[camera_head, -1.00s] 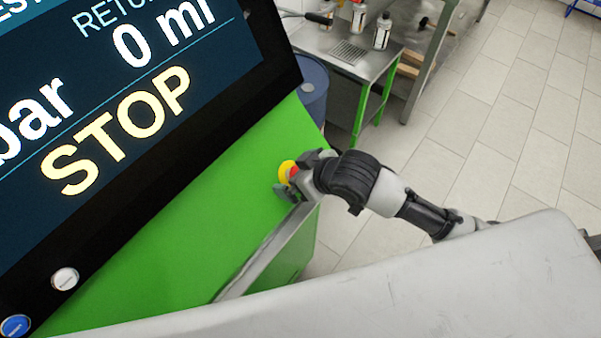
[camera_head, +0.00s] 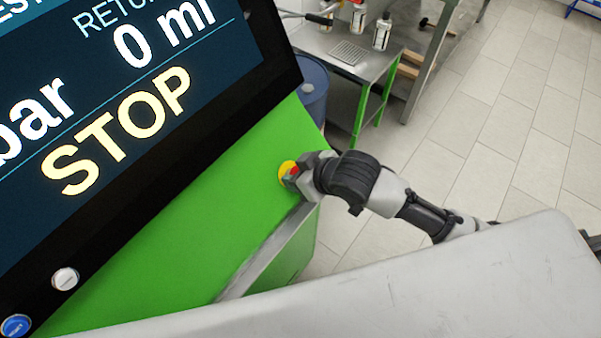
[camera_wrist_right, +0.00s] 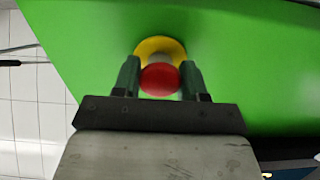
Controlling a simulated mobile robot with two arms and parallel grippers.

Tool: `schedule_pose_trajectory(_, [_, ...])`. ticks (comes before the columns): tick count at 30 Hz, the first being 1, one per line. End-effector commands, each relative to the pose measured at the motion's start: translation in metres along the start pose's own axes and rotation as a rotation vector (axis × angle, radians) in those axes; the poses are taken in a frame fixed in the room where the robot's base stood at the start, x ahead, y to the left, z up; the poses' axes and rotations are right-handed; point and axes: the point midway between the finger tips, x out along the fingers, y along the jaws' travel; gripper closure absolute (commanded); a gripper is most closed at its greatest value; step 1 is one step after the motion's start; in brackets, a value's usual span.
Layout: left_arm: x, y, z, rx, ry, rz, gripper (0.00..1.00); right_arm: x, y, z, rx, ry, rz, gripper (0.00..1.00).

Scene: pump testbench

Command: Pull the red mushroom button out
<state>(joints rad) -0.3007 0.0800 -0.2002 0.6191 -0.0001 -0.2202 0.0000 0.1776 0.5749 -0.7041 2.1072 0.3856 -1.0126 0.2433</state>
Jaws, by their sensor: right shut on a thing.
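The red mushroom button (camera_wrist_right: 160,80) sits on a yellow round base (camera_wrist_right: 160,47) on the green panel of the testbench. In the head view the red button (camera_head: 295,170) shows only in part, with the yellow base (camera_head: 286,173) behind it. My right gripper (camera_wrist_right: 160,78) has a finger on each side of the red head and is shut on it. In the head view my right gripper (camera_head: 298,177) covers most of the button. A pale stem shows between the red head and the yellow base. My left gripper is not in view.
A large dark screen (camera_head: 130,90) reading STOP stands left of the button. A white button (camera_head: 65,279) and a blue button (camera_head: 16,326) sit below it. A metal table (camera_head: 345,50) with bottles and a blue barrel (camera_head: 312,90) stand behind. Tiled floor is clear at right.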

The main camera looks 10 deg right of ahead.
Motion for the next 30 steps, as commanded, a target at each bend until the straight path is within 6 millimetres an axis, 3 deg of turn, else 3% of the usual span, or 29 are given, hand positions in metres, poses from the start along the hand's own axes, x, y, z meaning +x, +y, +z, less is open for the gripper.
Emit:
schedule_pose_trajectory(16, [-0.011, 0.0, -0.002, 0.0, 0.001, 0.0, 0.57, -0.009, 0.001, -0.001, -0.001, 0.001, 0.001, 0.79])
schedule_pose_trajectory(17, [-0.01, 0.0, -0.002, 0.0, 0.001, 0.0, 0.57, -0.008, 0.001, -0.001, -0.001, 0.002, 0.001, 0.53])
schedule_pose_trajectory(18, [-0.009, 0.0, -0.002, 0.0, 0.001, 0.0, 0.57, -0.008, 0.001, -0.001, -0.001, 0.002, 0.001, 0.47])
schedule_pose_trajectory(27, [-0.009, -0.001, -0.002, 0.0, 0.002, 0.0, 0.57, -0.007, 0.0, 0.0, 0.0, 0.001, 0.0, 0.01])
schedule_pose_trajectory(30, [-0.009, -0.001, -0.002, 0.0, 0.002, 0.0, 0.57, -0.007, 0.0, 0.0, 0.0, 0.0, 0.0, 0.0])
